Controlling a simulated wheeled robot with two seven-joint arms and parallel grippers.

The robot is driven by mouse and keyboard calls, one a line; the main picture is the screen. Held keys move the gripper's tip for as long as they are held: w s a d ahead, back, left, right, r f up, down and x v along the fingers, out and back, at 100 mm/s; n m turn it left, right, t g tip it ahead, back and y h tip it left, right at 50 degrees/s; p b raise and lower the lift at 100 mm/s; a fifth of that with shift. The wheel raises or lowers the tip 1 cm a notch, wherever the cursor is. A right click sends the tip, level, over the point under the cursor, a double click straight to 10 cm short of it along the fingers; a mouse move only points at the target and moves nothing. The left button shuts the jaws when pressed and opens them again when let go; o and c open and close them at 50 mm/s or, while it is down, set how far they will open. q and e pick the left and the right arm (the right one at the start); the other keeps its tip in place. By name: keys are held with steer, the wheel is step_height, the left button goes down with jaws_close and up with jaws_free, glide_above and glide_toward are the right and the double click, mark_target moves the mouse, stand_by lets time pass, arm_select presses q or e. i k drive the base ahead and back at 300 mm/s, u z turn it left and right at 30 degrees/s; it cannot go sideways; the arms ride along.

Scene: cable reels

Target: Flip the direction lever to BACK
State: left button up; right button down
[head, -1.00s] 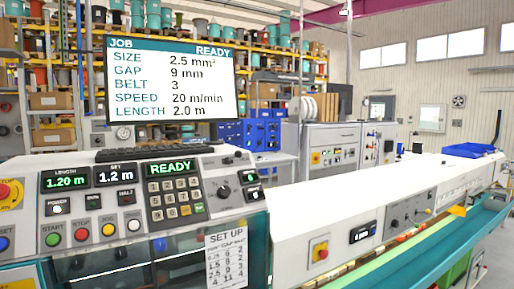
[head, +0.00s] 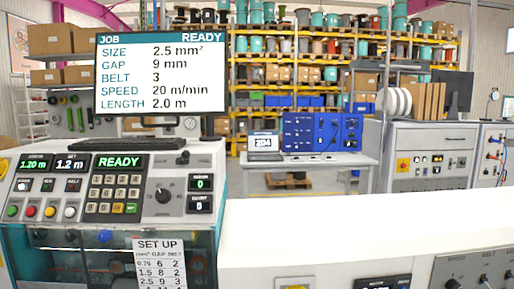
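The control console (head: 108,225) stands at the left in the head view. A small dark lever (head: 183,158) sits on its top edge at the right, behind the rotary knob (head: 163,195). The tiny labels around the lever are too small to read, so I cannot tell for sure that it is the direction lever or which way it is set. The console display (head: 120,162) reads READY. The monitor (head: 160,72) also shows READY, with belt 3 and length 2.0 m. Neither of my grippers is in view.
A long white machine cover (head: 350,235) runs right from the console. A setup sheet (head: 160,263) hangs on the console's front.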

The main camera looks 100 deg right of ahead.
mark_target(185, 154)
steer(key=k, duration=0.6)
steer(key=z, duration=1.5)
